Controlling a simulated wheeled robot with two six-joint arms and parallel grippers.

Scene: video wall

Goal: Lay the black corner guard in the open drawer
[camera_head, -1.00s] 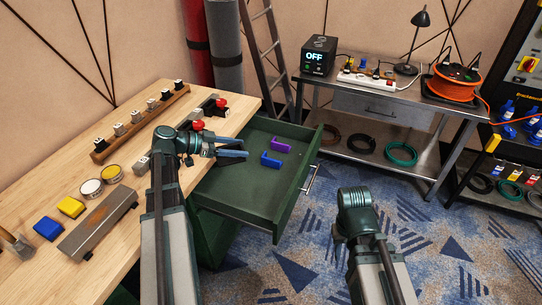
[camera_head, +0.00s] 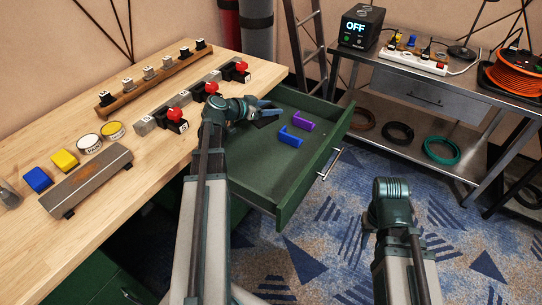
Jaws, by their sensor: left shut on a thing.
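The green drawer (camera_head: 262,182) stands open below the right end of the wooden workbench. A purple corner guard (camera_head: 302,122) and a blue corner guard (camera_head: 290,137) lie inside it. My left gripper (camera_head: 270,112) is over the back left part of the drawer, near the bench edge. It is shut on the black corner guard (camera_head: 264,123), a small dark piece mostly hidden by the fingers. The guard appears to be above the drawer floor, but I cannot tell its exact height. My right arm shows at the lower right; its gripper is hidden.
On the bench (camera_head: 128,195) are black-and-red clamps (camera_head: 174,118), a wooden rack (camera_head: 150,80), a grey bar (camera_head: 88,180), blue and yellow blocks and two paint tins. A metal table (camera_head: 440,105) stands right of the drawer. The drawer's front half is clear.

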